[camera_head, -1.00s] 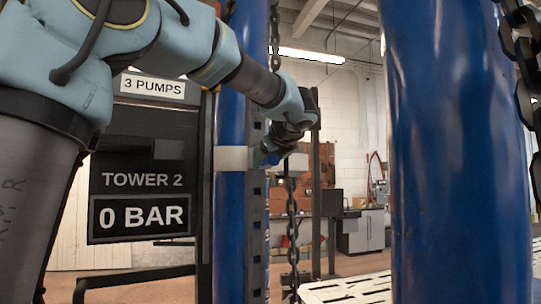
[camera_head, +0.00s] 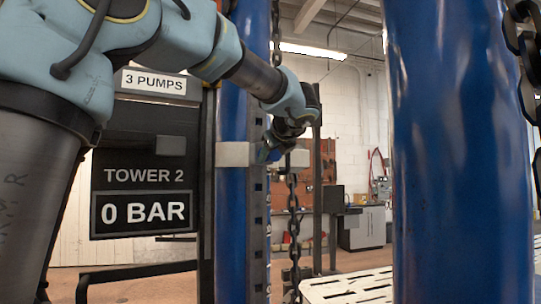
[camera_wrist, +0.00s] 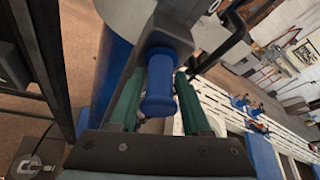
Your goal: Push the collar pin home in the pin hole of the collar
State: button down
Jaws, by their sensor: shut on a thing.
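The collar (camera_head: 232,154) is a light grey band around the blue post (camera_head: 229,220) in the head view. In the wrist view a grey block of it (camera_wrist: 168,40) lies just beyond my gripper. The collar pin (camera_wrist: 159,88) shows as a blue round handle with a wider end towards the camera. My gripper (camera_wrist: 159,78) has green fingers on both sides of this handle and is shut on it. The handle's far end meets the grey block, and the pin hole and the pin's shank are hidden. In the head view my gripper (camera_head: 268,153) is small beside the collar, partly hidden.
A large blue post (camera_head: 460,150) stands close at the right, with a chain (camera_head: 525,50) beside it. Another chain (camera_head: 293,220) hangs near the collar. A dark panel reading TOWER 2, 0 BAR (camera_head: 145,190) is at the left. A white slotted platform (camera_head: 350,287) lies low.

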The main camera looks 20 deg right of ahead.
jog(key=shift+w, duration=0.1)
dwell(0.3)
jog(key=shift+c, duration=1.4)
grip_release()
jog(key=b+v, duration=0.3)
jog(key=v, duration=0.7)
jog(key=shift+s, duration=0.4)
jog(key=shift+s+r, duration=0.1)
